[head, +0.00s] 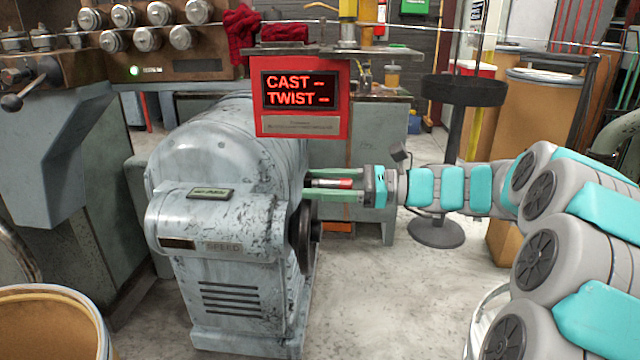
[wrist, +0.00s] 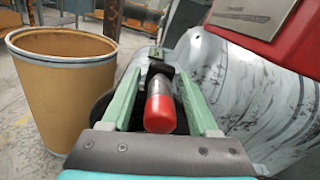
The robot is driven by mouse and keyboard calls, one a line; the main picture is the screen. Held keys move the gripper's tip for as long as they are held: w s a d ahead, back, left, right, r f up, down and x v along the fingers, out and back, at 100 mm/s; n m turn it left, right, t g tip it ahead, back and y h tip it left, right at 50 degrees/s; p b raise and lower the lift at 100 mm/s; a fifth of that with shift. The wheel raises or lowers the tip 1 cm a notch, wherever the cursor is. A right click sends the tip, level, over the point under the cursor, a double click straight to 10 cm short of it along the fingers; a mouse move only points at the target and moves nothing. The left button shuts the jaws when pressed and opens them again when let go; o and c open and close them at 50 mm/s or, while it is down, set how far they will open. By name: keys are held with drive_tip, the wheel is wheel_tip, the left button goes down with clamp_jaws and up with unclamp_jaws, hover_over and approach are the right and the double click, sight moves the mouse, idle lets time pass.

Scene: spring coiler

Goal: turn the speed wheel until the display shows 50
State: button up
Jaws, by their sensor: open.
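The speed wheel (head: 304,238) is a dark wheel seen nearly edge-on at the right side of the grey machine marked SPEED. Its red-tipped handle (head: 336,183) sticks out to the right near the top; it also shows in the wrist view (wrist: 160,108). My gripper (head: 308,184) is open with its green fingers on either side of the handle. In the wrist view the gripper (wrist: 159,72) shows gaps between both fingers and the red tip. The small display (head: 210,193) sits on the machine's top front; its reading is too small to make out.
A red sign (head: 301,123) reading CAST and TWIST hangs above the gripper. A brown drum (head: 50,325) stands at the front left; another drum (wrist: 65,85) shows in the wrist view. A black round stand (head: 440,232) is behind my arm. Floor below the gripper is clear.

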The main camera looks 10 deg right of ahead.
clamp_jaws()
idle(0.3)
idle(1.0)
